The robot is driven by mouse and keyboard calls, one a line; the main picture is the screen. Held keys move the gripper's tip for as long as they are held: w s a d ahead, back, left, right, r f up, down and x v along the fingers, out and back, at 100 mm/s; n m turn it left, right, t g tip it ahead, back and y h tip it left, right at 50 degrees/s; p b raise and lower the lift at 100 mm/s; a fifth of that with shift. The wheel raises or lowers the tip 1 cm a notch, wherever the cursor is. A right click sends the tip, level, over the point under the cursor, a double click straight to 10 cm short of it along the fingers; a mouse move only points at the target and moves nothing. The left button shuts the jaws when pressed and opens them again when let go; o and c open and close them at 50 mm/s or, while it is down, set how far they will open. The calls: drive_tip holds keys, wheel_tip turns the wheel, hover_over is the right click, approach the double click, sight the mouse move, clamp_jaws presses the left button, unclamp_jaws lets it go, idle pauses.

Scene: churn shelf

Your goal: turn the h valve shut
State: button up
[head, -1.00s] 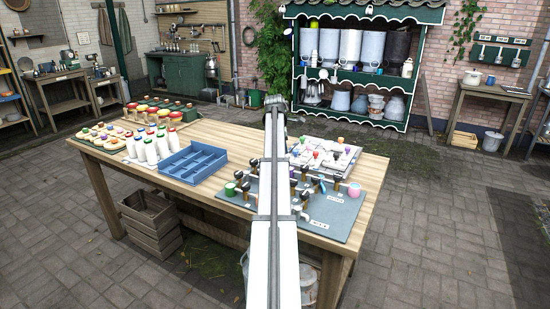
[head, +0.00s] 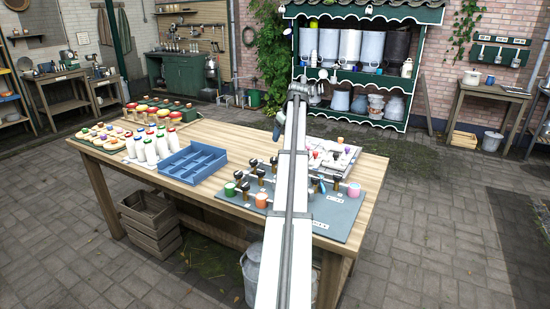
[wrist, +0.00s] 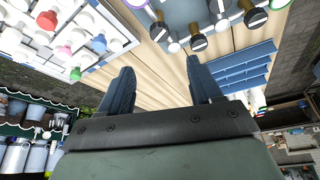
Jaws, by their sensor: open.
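Several black-topped valves with pale stripes stand on a grey board (head: 338,216) at the front right of the table. Some are hidden behind my arm in the head view. I cannot read the labels, so I cannot tell which valve is the h valve. In the wrist view, black-topped valves (wrist: 198,42) are at the top, beyond my fingertips, on the grey board (wrist: 182,10). My gripper (wrist: 160,76) is open, with nothing between its two dark fingers. It is apart from the valves, with bare table behind it.
A blue divided tray (head: 193,165) stands left of the valve board. White bottles (head: 151,152) stand left of the tray. Behind the board is a white rack (head: 335,158) with coloured knobs.

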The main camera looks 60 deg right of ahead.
sight(274, 159)
drive_tip(key=x, duration=1.4)
drive_tip(key=shift+r, duration=0.1)
drive_tip(key=shift+c, duration=0.3)
drive_tip(key=c, duration=1)
drive_tip(key=shift+a+m+g+h, duration=0.15)
drive_tip(key=shift+m+g+h, duration=0.15)
drive_tip(key=shift+m, duration=0.8)
drive_tip(key=shift+m+h, duration=0.5)
drive_tip(key=shift+m, duration=0.8)
drive_tip(key=o, duration=1.1)
drive_tip(key=shift+g, duration=0.3)
drive_tip(key=shift+c, duration=0.2)
drive_tip(key=v, duration=1.3)
drive_tip(key=shift+s+r, duration=0.2)
drive_tip(key=shift+r, duration=0.2)
